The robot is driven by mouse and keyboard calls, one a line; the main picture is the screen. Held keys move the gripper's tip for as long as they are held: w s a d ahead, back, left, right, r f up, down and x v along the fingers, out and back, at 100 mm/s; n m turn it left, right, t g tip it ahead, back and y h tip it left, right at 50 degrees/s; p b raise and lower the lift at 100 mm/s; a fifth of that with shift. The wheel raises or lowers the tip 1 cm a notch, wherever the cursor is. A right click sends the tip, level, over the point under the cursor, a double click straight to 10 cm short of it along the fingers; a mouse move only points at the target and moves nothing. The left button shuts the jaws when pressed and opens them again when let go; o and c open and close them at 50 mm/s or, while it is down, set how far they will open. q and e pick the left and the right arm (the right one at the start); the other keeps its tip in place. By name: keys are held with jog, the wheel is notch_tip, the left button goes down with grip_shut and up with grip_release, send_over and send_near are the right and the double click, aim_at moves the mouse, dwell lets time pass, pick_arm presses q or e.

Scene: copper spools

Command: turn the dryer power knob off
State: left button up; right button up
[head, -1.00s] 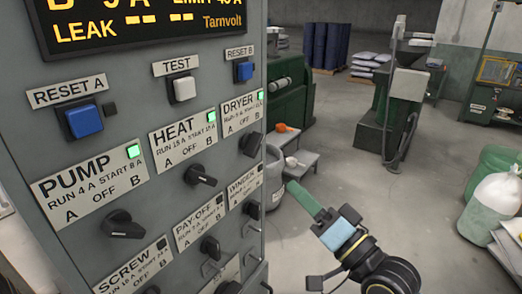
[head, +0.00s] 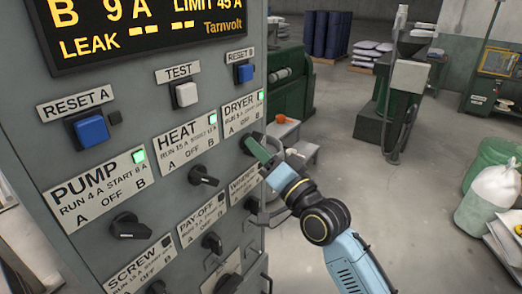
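The dryer power knob (head: 248,144) is a dark rotary knob under the DRYER label (head: 243,113) on the grey panel, and the lamp on that label is lit green. My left gripper is not in view.
The heat knob (head: 203,176) is left of the dryer knob, and the winder knob (head: 251,204) is below it. The pump knob (head: 130,226) is lower left. Blue reset buttons (head: 91,130) sit above. Open floor (head: 400,215) lies right of the panel.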

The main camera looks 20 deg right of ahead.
jog(key=shift+c, duration=0.3)
grip_shut()
jog(key=shift+w+d+f+n+g+y+b, duration=0.1)
jog(key=shift+n+g+y+b, duration=0.2)
jog(key=shift+n+y+b, duration=1.25)
jog(key=shift+w+d+f+n+g+y+b, duration=0.25)
jog(key=shift+n+b, duration=0.55)
jog(key=shift+n, duration=1.8)
jog(key=shift+s+r+n+g+y+b, duration=0.15)
jog(key=shift+n+g+y+b, duration=0.2)
jog(key=shift+n+y+b, duration=1.2)
jog(key=shift+n+h+p, duration=0.35)
jog(key=shift+n, duration=0.35)
jog(key=shift+r, duration=0.1)
